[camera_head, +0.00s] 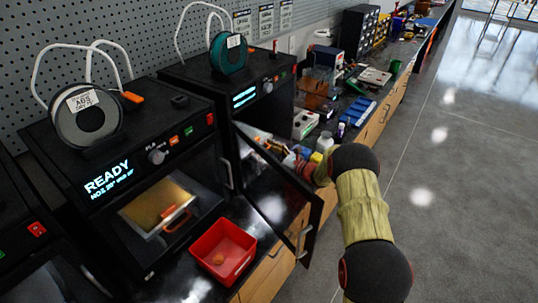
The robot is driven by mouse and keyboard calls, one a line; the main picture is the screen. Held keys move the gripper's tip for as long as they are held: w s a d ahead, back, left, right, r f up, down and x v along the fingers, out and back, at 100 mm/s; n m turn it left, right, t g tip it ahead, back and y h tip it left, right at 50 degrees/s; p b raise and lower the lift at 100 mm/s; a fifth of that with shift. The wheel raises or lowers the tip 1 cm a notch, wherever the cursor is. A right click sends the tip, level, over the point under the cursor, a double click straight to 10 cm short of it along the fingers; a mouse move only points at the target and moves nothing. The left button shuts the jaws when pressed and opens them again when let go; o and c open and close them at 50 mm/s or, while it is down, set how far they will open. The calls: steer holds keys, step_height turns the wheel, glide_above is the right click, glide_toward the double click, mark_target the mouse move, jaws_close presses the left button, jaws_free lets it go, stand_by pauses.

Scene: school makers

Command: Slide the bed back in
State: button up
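The left printer (125,165) shows READY on its screen. A gold bed (160,203) with an orange handle (178,214) shows in its front window. I cannot tell how far in this bed sits. The right printer (235,85) has its dark glass door (280,185) swung open toward me. No bed can be made out inside it. My gripper cannot be made out clearly there, among the cluttered colours behind the glass.
A red bin (223,251) with a small orange thing in it stands on the black counter before the printers. Filament spools (88,118) sit on top. Bottles, blue trays (357,111) and boxes crowd the counter beyond the door. The grey floor (460,170) at right is clear.

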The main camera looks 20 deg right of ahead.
steer(key=shift+w+r, duration=0.2)
steer(key=shift+r, duration=0.05)
steer(key=o, duration=1.2)
steer(key=shift+o, duration=0.7)
steer(key=shift+w+f, duration=0.2)
steer(key=shift+s, duration=0.1)
steer(key=shift+s+d+f, duration=0.1)
steer(key=shift+s, duration=0.1)
steer(key=v, duration=1.1)
steer(key=shift+s+d, duration=0.15)
steer(key=shift+s, duration=0.05)
